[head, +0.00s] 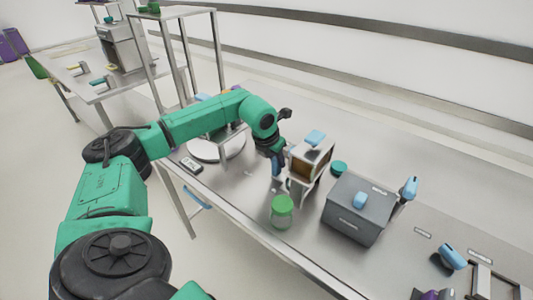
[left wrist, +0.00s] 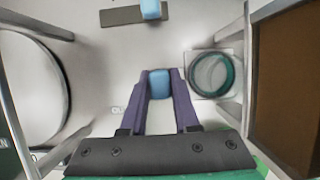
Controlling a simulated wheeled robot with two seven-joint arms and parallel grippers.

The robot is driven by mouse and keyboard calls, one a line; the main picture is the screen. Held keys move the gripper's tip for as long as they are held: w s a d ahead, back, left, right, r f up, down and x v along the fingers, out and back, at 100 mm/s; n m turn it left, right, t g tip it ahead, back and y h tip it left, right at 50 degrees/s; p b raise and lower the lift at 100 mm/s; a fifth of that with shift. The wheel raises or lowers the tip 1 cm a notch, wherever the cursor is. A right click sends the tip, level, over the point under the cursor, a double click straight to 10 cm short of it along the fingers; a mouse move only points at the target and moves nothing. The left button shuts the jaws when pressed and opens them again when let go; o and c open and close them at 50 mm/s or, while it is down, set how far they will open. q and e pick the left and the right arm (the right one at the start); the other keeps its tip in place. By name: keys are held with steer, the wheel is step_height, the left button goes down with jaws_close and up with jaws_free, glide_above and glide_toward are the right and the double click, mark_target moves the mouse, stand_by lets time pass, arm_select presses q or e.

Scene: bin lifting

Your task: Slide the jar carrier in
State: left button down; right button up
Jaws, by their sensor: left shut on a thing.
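My left gripper (head: 277,172) points down at the left side of a small white-framed stand (head: 298,165). In the left wrist view its purple fingers (left wrist: 160,100) are shut on a blue handle (left wrist: 160,83). A teal-rimmed round holder (left wrist: 212,73) on a pale square plate lies to the right of the fingers, apart from them; it may be the jar carrier, but I cannot tell. What the held handle joins is hidden. My right gripper is not in view.
A grey box (head: 355,215) with a blue handle stands right of the stand, near a teal disc (head: 339,167). A round white plate (head: 215,147) under a metal frame is to the left. More blue-handled items lie at the right. The bench's front edge is near the jar.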

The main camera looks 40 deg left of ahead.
arm_select(q)
steer(key=shift+a, duration=0.3)
steer(key=c, duration=0.6)
jaws_free()
steer(key=shift+d, duration=0.2)
steer(key=shift+c, duration=0.2)
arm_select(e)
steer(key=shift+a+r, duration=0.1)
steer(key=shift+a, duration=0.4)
arm_select(q)
steer(key=shift+a+r, duration=0.1)
steer(key=b+v, duration=0.2)
steer(key=v, duration=1.2)
steer(key=shift+s+r, duration=0.15)
steer(key=shift+s, duration=0.05)
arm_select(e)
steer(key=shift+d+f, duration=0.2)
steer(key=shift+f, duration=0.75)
arm_select(q)
steer(key=shift+c, duration=0.3)
